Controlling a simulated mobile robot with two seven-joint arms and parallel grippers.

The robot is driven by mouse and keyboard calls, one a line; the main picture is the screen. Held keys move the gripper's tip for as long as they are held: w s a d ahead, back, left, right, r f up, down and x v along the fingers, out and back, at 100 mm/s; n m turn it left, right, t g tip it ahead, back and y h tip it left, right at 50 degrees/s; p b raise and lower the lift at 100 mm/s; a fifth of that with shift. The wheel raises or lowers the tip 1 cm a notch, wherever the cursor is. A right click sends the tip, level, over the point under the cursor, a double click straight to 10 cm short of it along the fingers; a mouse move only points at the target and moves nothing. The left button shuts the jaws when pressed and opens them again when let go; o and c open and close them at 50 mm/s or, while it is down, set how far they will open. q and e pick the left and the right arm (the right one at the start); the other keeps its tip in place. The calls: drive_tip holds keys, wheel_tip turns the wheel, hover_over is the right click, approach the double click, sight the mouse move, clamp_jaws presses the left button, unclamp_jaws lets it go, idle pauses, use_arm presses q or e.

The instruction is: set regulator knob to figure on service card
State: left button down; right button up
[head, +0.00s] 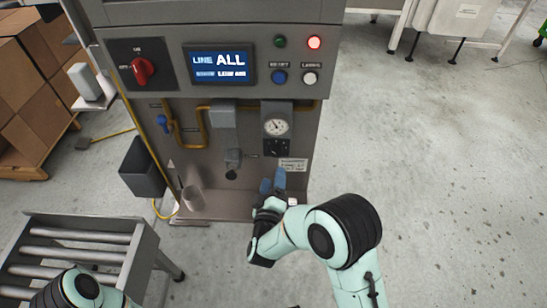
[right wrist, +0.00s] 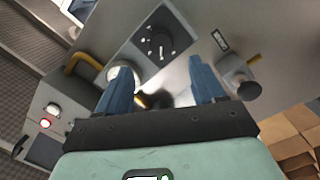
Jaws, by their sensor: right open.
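The regulator is a black square plate with a dark knob (head: 277,147) under a round white gauge (head: 277,126) on the grey machine front. In the right wrist view the knob (right wrist: 158,43) shows beyond the fingers, and the gauge (right wrist: 119,72) is partly hidden by one finger. The pale service card (head: 293,165) is fixed below and right of the knob; its writing is too small to read. My right gripper (head: 272,184) is open and empty, below the knob and close to the card. Its blue fingers (right wrist: 163,82) stand apart. My left gripper is out of view.
Above are a red rotary switch (head: 141,68), a display (head: 219,63), and a lit red lamp (head: 314,42). A black knob (head: 231,174) and yellow pipe (head: 190,140) are left of the regulator. A roller conveyor (head: 150,245) stands at lower left. Floor at right is clear.

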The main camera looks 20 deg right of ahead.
sight(276, 154)
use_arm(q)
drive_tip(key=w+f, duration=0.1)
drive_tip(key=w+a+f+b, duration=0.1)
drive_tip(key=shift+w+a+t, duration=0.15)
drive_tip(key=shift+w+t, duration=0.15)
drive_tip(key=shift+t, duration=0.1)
use_arm(e)
drive_tip(key=x, duration=0.9)
drive_tip(key=shift+w, duration=0.2)
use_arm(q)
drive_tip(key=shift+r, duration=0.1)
use_arm(e)
drive_tip(key=c, duration=1)
